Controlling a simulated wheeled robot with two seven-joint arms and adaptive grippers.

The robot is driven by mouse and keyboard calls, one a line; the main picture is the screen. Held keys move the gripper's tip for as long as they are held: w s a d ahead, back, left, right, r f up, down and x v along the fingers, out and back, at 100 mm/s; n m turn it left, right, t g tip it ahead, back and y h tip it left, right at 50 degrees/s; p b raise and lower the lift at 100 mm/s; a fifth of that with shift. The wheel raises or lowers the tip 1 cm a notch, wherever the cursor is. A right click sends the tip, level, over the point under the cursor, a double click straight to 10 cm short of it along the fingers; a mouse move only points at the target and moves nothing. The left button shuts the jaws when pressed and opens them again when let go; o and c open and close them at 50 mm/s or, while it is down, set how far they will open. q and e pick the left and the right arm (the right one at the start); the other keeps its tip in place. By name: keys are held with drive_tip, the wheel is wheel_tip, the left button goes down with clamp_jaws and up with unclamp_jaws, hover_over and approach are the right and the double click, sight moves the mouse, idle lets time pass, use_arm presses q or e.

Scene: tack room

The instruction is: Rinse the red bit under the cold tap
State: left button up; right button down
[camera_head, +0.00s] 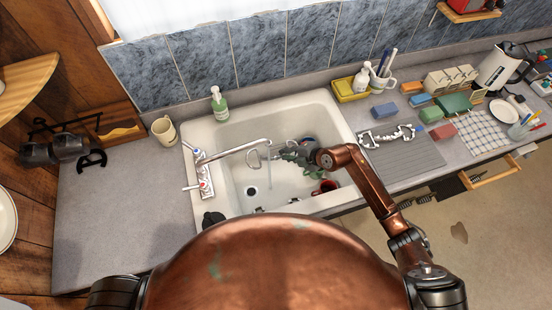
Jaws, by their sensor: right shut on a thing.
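My right gripper (279,155) is over the sink basin (236,181), reaching in from the right. It is shut on a bit (254,158), whose pale metal ring shows at the fingertips. The bit's colour marking is too small or hidden to tell. The tap (232,149) has its spout reaching over the basin, and a faint water stream seems to fall from its end. The bit is close to the spout's end; I cannot tell whether water touches it. The tap's handles (203,184) are on the sink's left rim. My left gripper is not in view.
A red object (325,187) and a blue one (309,142) are in the basin, partly hidden by my right arm. The left counter is mostly clear.

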drive_tip(key=shift+s+d+r+p, duration=0.1)
drive_tip(key=shift+s+d+p, duration=0.1)
drive_tip(key=shift+s+p, duration=0.4)
drive_tip(key=shift+s+d+p, duration=0.15)
drive_tip(key=shift+s+p, duration=0.35)
drive_tip(key=shift+s, duration=0.1)
drive_tip(key=shift+s+d, duration=0.1)
drive_tip(key=shift+s, duration=0.1)
drive_tip(key=shift+s+d+p, duration=0.1)
drive_tip(key=shift+s+p, duration=0.2)
drive_tip(key=shift+p, duration=0.15)
drive_tip(key=shift+w, duration=0.25)
drive_tip(key=shift+w+a, duration=0.2)
drive_tip(key=shift+w, duration=0.15)
drive_tip(key=shift+w+a, duration=0.1)
drive_tip(key=shift+w, duration=0.15)
idle(0.4)
